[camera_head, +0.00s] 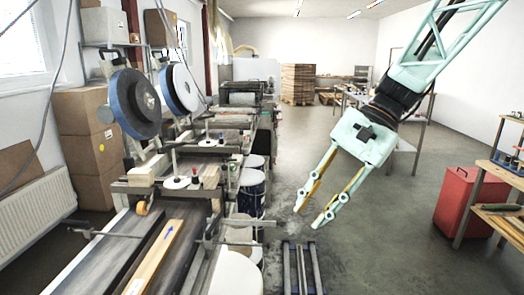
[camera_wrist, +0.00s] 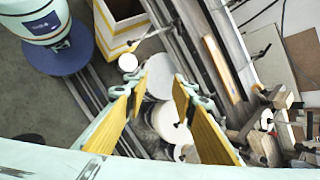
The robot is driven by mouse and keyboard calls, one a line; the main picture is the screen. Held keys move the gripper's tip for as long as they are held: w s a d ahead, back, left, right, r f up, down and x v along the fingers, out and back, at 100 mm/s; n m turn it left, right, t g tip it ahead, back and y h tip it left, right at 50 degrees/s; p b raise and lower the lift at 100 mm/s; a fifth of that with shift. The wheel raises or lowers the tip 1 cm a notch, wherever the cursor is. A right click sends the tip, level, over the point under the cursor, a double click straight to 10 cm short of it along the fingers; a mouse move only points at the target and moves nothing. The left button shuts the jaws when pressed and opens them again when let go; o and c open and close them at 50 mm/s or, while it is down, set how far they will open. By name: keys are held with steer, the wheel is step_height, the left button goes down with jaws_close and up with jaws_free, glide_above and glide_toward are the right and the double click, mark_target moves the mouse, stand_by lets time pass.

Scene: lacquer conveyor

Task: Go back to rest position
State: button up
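My gripper (camera_head: 307,217) hangs from the upper right in the head view, pointing down and left over the open floor to the right of the conveyor. Its two fingers are apart and nothing is between them. In the wrist view the yellow inner pads of my gripper (camera_wrist: 160,88) are spread, with round white lids (camera_wrist: 168,122) below and beyond them. The conveyor (camera_head: 95,262) runs along the left in the head view. A wooden plank with a blue arrow (camera_head: 150,262) lies on it, and a plank also shows in the wrist view (camera_wrist: 221,68).
Drums (camera_head: 248,196) stand along the conveyor's right side. Floor rails (camera_head: 300,268) run below my gripper. A red cabinet (camera_head: 464,203) and a wooden workbench (camera_head: 503,172) stand at the right. Cardboard boxes (camera_head: 90,140) are stacked at the left. The floor in the middle is clear.

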steer(key=s+d+r+n+t+h, duration=0.1)
steer(key=s+d+n+t+h, duration=0.1)
steer(key=s, duration=1.2)
steer(key=s+d+r+n+t+h, duration=0.1)
steer(key=s+d+n+t+h, duration=0.2)
steer(key=s+d, duration=0.4)
steer(key=shift+s+r+n+t+h, duration=0.25)
steer(key=shift+s+n+h, duration=0.8)
steer(key=shift+s, duration=2.8)
steer(key=shift+w+n+y, duration=0.1)
steer(key=shift+n+y, duration=0.15)
